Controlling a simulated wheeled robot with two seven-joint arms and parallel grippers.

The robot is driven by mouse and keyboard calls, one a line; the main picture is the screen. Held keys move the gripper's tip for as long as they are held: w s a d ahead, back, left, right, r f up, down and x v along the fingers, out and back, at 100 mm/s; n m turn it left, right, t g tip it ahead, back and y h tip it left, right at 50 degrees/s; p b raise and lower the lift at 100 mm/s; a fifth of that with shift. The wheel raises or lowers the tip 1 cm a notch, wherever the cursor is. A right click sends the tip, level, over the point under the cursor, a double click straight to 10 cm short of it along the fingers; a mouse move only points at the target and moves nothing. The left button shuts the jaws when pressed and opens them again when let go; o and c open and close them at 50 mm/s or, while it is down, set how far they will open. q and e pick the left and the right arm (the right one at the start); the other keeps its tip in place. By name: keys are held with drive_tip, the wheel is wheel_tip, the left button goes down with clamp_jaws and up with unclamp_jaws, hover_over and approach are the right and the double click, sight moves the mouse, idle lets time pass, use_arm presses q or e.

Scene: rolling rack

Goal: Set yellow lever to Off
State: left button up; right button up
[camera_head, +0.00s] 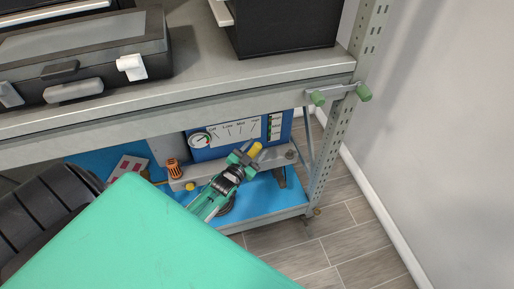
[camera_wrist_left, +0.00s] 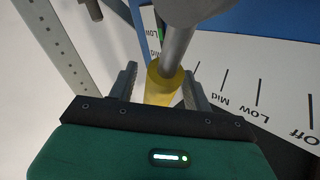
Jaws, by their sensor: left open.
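The yellow lever (camera_head: 256,149) stands at the right of the control panel (camera_head: 203,153) on the lower shelf, well right of the Off mark. In the left wrist view the lever's yellow grip (camera_wrist_left: 158,88) is on a grey metal rod. My left gripper (camera_head: 246,156) is at the lever. Its open fingers (camera_wrist_left: 160,75) stand on either side of the yellow grip in the wrist view. I cannot tell whether they touch it. The Off label (camera_wrist_left: 318,138) is at the far right in the wrist view. My right gripper is not in view.
The upper shelf (camera_head: 180,95) overhangs the panel, with a toolbox (camera_head: 85,55) and a black bin (camera_head: 285,25) on it. The rack's perforated post (camera_head: 335,150) is close to the right. An orange knob (camera_head: 174,168) is left of the gripper. Floor right of the rack is clear.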

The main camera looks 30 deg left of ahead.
use_arm(q)
drive_tip(key=shift+w, duration=0.7)
drive_tip(key=shift+c, duration=0.4)
clamp_jaws()
